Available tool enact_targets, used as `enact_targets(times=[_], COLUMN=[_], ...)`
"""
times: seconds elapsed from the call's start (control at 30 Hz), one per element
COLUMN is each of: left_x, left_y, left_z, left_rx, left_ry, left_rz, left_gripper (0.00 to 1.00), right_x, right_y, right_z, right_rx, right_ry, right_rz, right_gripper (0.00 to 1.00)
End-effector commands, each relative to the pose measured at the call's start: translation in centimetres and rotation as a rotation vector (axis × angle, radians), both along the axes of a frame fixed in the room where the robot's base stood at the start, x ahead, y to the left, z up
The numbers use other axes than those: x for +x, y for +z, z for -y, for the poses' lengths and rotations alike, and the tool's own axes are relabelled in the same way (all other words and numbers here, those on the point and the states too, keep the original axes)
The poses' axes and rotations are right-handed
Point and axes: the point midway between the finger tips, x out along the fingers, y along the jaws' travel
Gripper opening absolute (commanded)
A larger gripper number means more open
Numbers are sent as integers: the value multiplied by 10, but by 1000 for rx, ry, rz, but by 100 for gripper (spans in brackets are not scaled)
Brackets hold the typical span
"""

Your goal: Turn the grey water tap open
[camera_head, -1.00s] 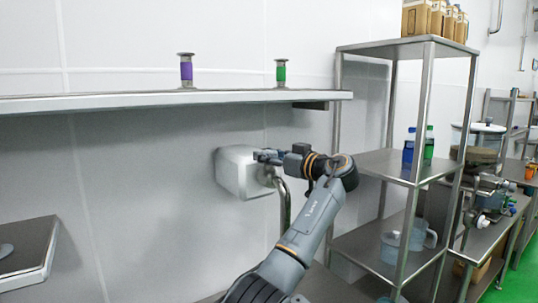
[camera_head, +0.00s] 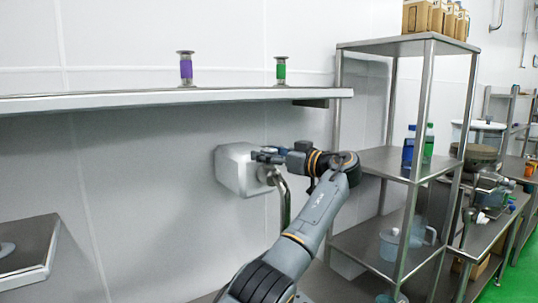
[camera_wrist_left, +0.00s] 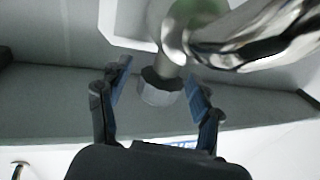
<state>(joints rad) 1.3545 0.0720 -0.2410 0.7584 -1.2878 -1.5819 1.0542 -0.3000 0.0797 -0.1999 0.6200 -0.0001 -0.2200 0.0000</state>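The water tap is a curved shiny metal pipe (camera_head: 285,200) coming off a pale wall box (camera_head: 233,172) below the long shelf. In the left wrist view the shiny pipe (camera_wrist_left: 250,45) crosses the upper right. A short grey knob (camera_wrist_left: 160,92) on a stem hangs beside it. My left gripper (camera_head: 262,156) is at the front of the box, by the top of the pipe. In the left wrist view my left gripper (camera_wrist_left: 160,82) is open, with one finger on each side of the grey knob. Contact with the knob cannot be told. My right gripper is not in view.
The wall shelf (camera_head: 120,102) above carries a purple-banded (camera_head: 186,70) and a green-banded (camera_head: 281,72) metal piece. A steel rack (camera_head: 425,100) with bottles and a jug (camera_head: 390,245) stands close on the right. A steel surface (camera_head: 25,270) is at lower left.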

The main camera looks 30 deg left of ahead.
Motion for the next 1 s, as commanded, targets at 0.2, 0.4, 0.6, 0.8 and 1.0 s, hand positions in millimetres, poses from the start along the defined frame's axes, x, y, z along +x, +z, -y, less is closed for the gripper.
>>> enact_targets(times=[0.2, 0.4, 0.6, 0.8, 1.0], left_x=[0, -1, -6, -11, -13], left_y=[0, -1, 0, 0, 0], left_z=[0, 17, 59, 97, 117], left_rx=[0, -1, 0, 0, 0], left_ry=[0, -3, -4, -2, 0], left_rz=[0, 0, -1, 0, 0], left_gripper=[65, 65, 65, 65, 65], right_x=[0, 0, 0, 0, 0], right_y=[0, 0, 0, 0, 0], right_z=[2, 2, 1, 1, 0], right_rx=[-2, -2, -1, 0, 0], right_ry=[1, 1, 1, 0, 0], right_rz=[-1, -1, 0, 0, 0], right_gripper=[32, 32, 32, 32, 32])
